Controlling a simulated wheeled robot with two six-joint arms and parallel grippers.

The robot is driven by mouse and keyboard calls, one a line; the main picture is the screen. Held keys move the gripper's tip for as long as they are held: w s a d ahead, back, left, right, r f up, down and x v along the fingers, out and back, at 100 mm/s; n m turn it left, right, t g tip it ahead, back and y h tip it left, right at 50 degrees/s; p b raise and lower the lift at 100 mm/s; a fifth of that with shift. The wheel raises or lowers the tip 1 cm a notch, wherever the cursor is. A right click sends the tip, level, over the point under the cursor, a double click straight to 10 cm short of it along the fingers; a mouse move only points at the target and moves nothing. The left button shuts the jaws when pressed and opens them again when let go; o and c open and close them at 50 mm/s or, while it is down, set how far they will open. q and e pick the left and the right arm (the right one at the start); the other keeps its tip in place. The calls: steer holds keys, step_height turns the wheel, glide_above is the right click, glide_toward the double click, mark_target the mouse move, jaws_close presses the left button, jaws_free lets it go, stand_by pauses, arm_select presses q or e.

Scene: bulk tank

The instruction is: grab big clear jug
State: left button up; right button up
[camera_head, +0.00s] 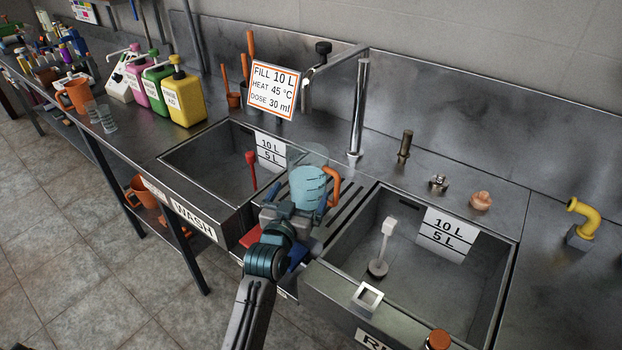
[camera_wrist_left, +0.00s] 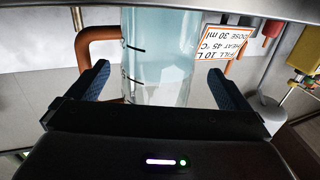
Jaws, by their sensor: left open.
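The big clear jug (camera_head: 308,185) stands on the ribbed drainer between the two sinks. It has an orange handle on its right side and pale blue contents. In the left wrist view the jug (camera_wrist_left: 160,60) is seen close up, between and beyond the two fingers, with dark marks on its wall and its handle at the left. My left gripper (camera_head: 292,207) is open at the near side of the jug, and its fingers partly hide the jug's lower part. I cannot tell whether they touch it. My right gripper is not in view.
The wash sink (camera_head: 205,165) is left of the drainer and the rinse sink (camera_head: 470,285) right. A tilted dosing sign (camera_head: 274,89) and a tall metal pipe (camera_head: 358,105) stand behind. Several coloured jugs, including a yellow one (camera_head: 184,100), and clear cups (camera_head: 107,118) stand on the left counter.

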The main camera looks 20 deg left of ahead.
arm_select(q)
steer(key=shift+w, duration=0.45)
steer(key=w+p, duration=0.1)
steer(key=w, duration=0.3)
steer(key=shift+w+d+r+p, duration=0.1)
steer(key=shift+w+d+p, duration=0.05)
steer(key=shift+p, duration=0.25)
steer(key=shift+w+f, duration=0.2)
steer(key=shift+w, duration=0.2)
steer(key=shift+s, duration=0.1)
steer(key=shift+c, duration=0.4)
steer(key=shift+r, duration=0.1)
steer(key=c, duration=1.4)
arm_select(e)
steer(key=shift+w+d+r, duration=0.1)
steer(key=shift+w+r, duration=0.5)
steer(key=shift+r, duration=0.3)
arm_select(q)
steer(key=shift+r, duration=0.15)
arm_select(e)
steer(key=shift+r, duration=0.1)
